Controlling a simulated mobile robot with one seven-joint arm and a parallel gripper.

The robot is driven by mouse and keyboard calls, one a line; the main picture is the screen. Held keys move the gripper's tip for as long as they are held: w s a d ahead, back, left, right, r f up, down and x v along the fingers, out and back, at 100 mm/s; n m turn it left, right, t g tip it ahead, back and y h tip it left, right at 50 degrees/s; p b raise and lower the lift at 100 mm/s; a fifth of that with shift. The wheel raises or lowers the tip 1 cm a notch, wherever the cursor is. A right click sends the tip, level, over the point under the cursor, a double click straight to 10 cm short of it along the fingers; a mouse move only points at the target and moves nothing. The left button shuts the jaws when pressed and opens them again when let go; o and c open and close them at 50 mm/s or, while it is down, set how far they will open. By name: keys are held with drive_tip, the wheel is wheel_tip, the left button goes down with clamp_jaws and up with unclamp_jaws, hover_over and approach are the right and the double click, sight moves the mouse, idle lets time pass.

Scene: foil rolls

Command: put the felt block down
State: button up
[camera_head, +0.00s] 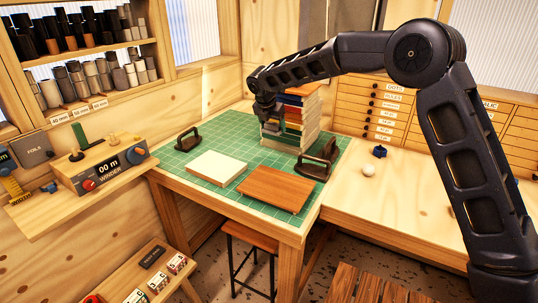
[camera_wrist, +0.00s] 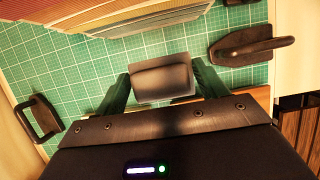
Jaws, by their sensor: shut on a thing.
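The felt block (camera_wrist: 162,78) is a dark grey block with a paler edge, seen between the two fingers in the wrist view. My gripper (camera_wrist: 162,85) is shut on it, one finger at each side. In the head view my gripper (camera_head: 269,118) points down over the back part of the green cutting mat (camera_head: 222,142), just in front of a book stack. The block is too small and dark there to make out clearly. Green mat shows around the block in the wrist view; I cannot tell the gap beneath it.
A stack of books (camera_head: 297,115) stands close behind my gripper. Dark handled tools lie at the mat's left (camera_head: 188,138) and right (camera_head: 318,162). A white slab (camera_head: 217,167) and a brown board (camera_head: 275,188) lie in front. Some mat between them is bare.

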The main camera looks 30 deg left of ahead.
sight(274, 160)
wheel_tip(274, 160, down, 14)
drive_tip(key=shift+f, duration=0.1)
idle(0.5)
drive_tip(key=shift+f, duration=0.15)
drive_tip(key=o, duration=1)
drive_tip(key=shift+c, duration=0.2)
drive_tip(key=v, duration=1.2)
